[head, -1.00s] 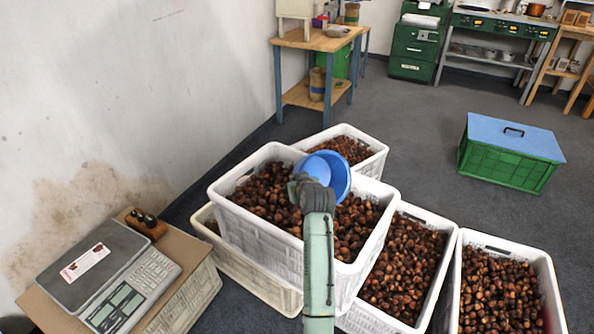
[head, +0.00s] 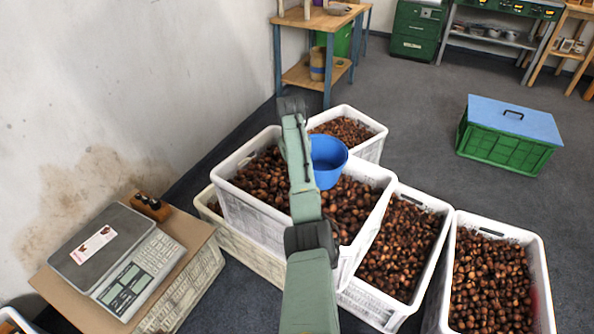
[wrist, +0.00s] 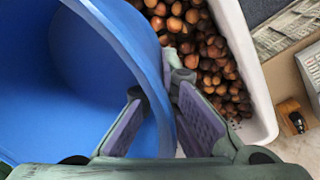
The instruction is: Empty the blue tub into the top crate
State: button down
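The blue tub (head: 328,160) is in the air above the top crate in the head view, roughly upright and to the right of my forearm. In the wrist view the tub (wrist: 90,75) fills the left side, and the part of its inside that shows is bare. My gripper (wrist: 158,105) has one finger on each side of the tub's wall near the rim and looks shut on it. In the head view the fingers are hidden behind my arm. The white top crate (head: 345,250) holds brown chestnuts and sits on other crates. Its chestnuts also show in the wrist view (wrist: 205,60).
White crates of chestnuts stand behind (head: 372,148) and to the right (head: 385,315) (head: 540,290). A scale (head: 125,275) sits on a box at left, beside the wall. A green crate with a blue lid (head: 512,120) stands on open grey floor.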

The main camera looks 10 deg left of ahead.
jog(key=shift+s+d+r, duration=0.1)
jog(key=shift+s+r, duration=0.3)
jog(key=shift+r, duration=0.1)
jog(key=shift+s+d+r, duration=0.1)
jog(key=shift+s+r, duration=0.15)
jog(key=shift+r, duration=0.35)
jog(key=shift+s+d+r, duration=0.1)
jog(key=shift+s+r, duration=0.15)
jog(key=shift+r, duration=0.3)
jog(key=shift+s+d+r, duration=0.1)
jog(key=shift+s+r, duration=1.8)
jog(key=shift+s, duration=0.3)
